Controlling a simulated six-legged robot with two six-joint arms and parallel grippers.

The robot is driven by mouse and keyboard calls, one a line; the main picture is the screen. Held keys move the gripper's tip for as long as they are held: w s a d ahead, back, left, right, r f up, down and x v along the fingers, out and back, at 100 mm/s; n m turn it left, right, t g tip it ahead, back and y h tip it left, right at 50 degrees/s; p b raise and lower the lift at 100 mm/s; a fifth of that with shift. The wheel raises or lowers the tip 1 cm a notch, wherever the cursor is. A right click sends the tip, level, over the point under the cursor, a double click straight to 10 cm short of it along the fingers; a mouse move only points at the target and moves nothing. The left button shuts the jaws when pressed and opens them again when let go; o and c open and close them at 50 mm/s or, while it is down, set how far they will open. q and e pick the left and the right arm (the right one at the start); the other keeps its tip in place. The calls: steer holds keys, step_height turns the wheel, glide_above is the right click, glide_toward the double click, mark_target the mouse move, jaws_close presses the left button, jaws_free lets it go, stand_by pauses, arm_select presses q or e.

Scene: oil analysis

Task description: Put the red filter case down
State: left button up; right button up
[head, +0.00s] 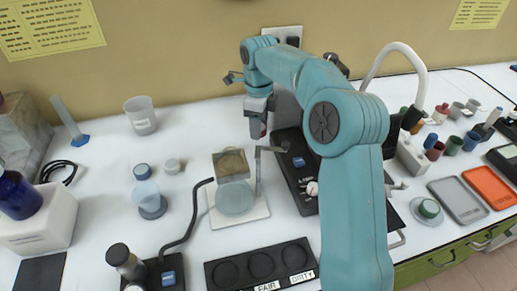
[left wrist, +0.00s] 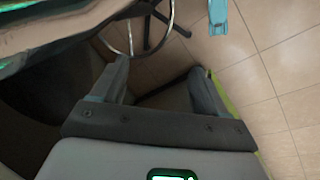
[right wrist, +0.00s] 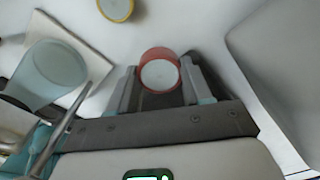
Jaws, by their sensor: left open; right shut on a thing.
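The red filter case (right wrist: 158,56) shows in the right wrist view as a red ring with a pale round face. It sits between the fingertips of my right gripper (right wrist: 160,82), which is shut on it. In the head view my right gripper (head: 258,122) points down over the back of the bench, left of a black device, and the case is mostly hidden there. I cannot tell whether the case touches the bench. My left gripper (left wrist: 160,85) is open and empty over the tiled floor in the left wrist view.
A black tray (head: 212,278) with round recesses and labels FAIR and DIRTY lies at the front. A glass dish stands on a white plate (head: 260,209). A black device (head: 306,199) stands beside it. White bench (head: 195,120) is clear left of the right gripper.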

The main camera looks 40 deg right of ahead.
step_height(320, 180, down, 8)
steer(key=shift+d+r, duration=0.1)
steer(key=shift+r, duration=0.15)
steer(key=shift+s, duration=0.1)
steer(key=shift+f, duration=0.3)
steer(key=o, duration=1)
steer(key=shift+r, duration=0.1)
